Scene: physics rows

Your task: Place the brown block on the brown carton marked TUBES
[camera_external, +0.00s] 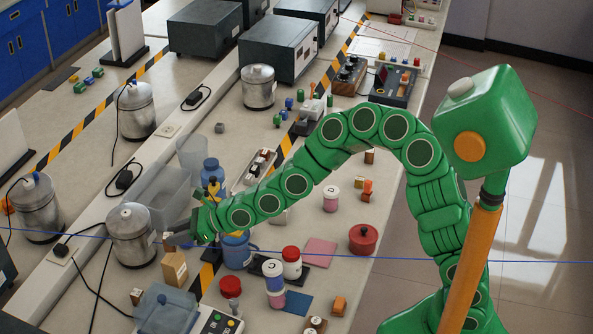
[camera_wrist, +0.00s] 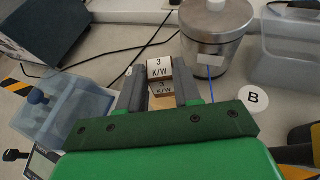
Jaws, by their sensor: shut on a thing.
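In the wrist view a tan surface (camera_wrist: 162,104) shows below the block, mostly hidden by my gripper. I cannot tell whether block and carton touch.
The metal canister (camera_external: 132,236) stands close left of the carton. A clear blue box (camera_external: 166,309) is in front, and a blue mug (camera_external: 237,250) is to the right. A clear bin (camera_wrist: 284,52) stands right of the canister in the wrist view. Cables lie on the bench.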

